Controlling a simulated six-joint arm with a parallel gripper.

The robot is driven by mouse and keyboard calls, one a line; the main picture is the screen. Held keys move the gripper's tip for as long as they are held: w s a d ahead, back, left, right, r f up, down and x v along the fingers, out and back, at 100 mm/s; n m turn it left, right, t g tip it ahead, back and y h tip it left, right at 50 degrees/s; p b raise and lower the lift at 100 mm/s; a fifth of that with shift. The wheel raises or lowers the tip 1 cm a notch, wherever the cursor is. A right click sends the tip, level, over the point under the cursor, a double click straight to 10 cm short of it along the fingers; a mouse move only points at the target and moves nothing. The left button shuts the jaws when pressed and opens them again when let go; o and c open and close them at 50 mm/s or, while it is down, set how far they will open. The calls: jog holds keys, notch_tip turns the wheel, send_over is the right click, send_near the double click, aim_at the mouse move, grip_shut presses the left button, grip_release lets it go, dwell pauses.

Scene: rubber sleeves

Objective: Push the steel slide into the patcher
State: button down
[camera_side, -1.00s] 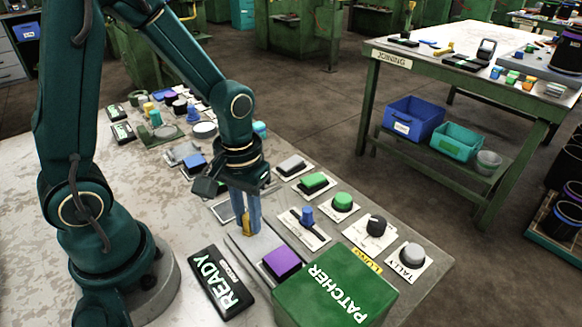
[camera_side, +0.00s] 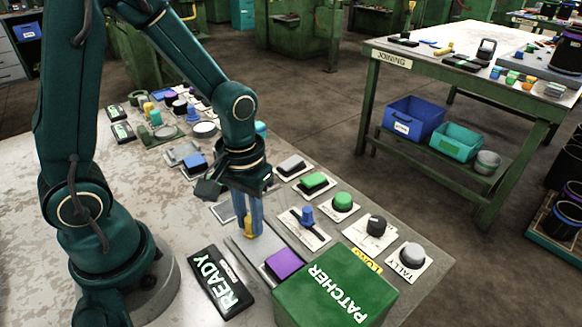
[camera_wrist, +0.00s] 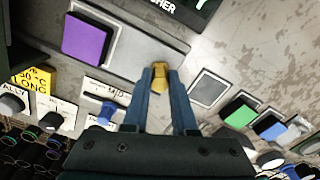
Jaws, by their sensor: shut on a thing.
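The steel slide (camera_side: 262,246) is a flat grey plate on the bench, with a purple block (camera_side: 284,263) on its end near the patcher. The patcher (camera_side: 335,297) is a green box at the bottom of the side view. My gripper (camera_side: 249,226) points down with its blue fingers shut on a brass-yellow knob (camera_wrist: 160,78) at the slide's rear end. The wrist view also shows the purple block (camera_wrist: 86,40) and the bare slide plate (camera_wrist: 128,52). The patcher's opening is hidden.
A black READY panel (camera_side: 222,281) lies left of the slide. A blue lever (camera_side: 307,215), a green button (camera_side: 343,201), a black knob (camera_side: 376,226) and a grey TALLY button (camera_side: 412,256) stand along the right. The bench beyond the gripper holds several small items.

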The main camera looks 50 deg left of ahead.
aim_at(286, 264)
jog(key=d, duration=1)
jog(key=shift+w, duration=0.1)
jog(key=c, duration=0.7)
grip_release()
jog(key=shift+r, duration=0.1)
jog(key=shift+r, duration=2.5)
